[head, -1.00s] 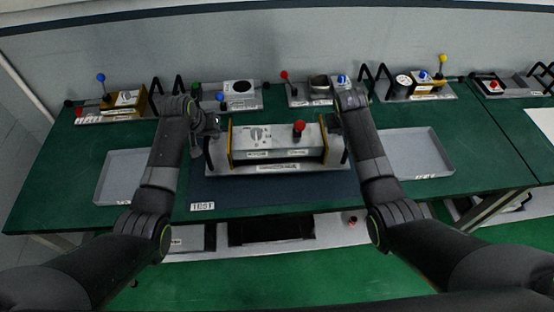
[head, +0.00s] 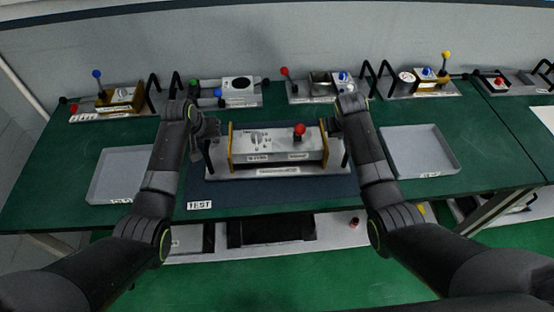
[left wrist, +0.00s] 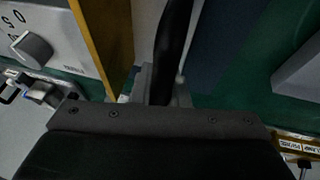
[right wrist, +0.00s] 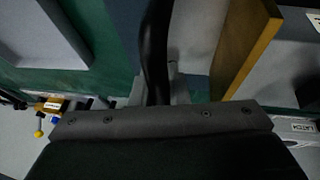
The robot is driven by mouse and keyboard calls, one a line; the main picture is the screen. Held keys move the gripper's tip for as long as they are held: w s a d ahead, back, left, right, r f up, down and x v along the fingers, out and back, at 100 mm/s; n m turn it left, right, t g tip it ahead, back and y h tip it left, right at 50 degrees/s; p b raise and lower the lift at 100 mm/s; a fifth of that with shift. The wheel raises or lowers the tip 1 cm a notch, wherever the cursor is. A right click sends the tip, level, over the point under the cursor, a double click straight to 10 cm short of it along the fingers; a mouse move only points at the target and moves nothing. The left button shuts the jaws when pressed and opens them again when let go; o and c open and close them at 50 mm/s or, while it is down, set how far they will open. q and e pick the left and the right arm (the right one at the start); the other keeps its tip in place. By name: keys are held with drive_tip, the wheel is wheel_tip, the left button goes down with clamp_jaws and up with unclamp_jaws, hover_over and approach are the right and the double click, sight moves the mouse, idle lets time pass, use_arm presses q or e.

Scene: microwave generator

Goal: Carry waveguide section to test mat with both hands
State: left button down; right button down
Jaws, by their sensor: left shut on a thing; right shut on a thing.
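The waveguide section (head: 276,148) is a silver box with yellow end flanges, a red knob on top and a grey base plate. It appears level over the dark blue test mat (head: 270,194), which carries a TEST label at its front left. I cannot tell whether the base touches the mat. My left gripper (head: 212,128) is shut on the section's left black handle, seen in the left wrist view (left wrist: 172,50). My right gripper (head: 337,122) is shut on the right black handle, seen in the right wrist view (right wrist: 154,50). The arms partly hide the handles.
A grey tray (head: 98,190) lies left of the mat, and another grey tray (head: 447,167) lies right. Several instrument units with coloured knobs stand along the back, such as one with a blue knob (head: 122,98) and one with a yellow knob (head: 432,86). Mat in front of the section is clear.

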use_arm(q)
drive_tip(key=shift+f+b, duration=0.55)
use_arm(e)
drive_tip(key=shift+f, duration=0.55)
use_arm(q)
drive_tip(key=c, duration=1.8)
unclamp_jaws()
drive_tip(key=shift+f, duration=0.1)
use_arm(e)
drive_tip(key=c, duration=1.8)
unclamp_jaws()
use_arm(q)
drive_tip(key=o, duration=0.4)
drive_tip(key=shift+s, duration=0.1)
use_arm(e)
drive_tip(key=o, duration=0.4)
drive_tip(key=shift+s, duration=0.1)
use_arm(q)
drive_tip(key=shift+r, duration=0.2)
drive_tip(key=shift+s+a+r, duration=0.1)
drive_tip(key=shift+r, duration=0.2)
use_arm(e)
drive_tip(key=shift+r, duration=0.1)
use_arm(q)
drive_tip(key=v, duration=1.1)
use_arm(e)
drive_tip(key=v, duration=1.2)
use_arm(q)
drive_tip(key=shift+r, duration=0.1)
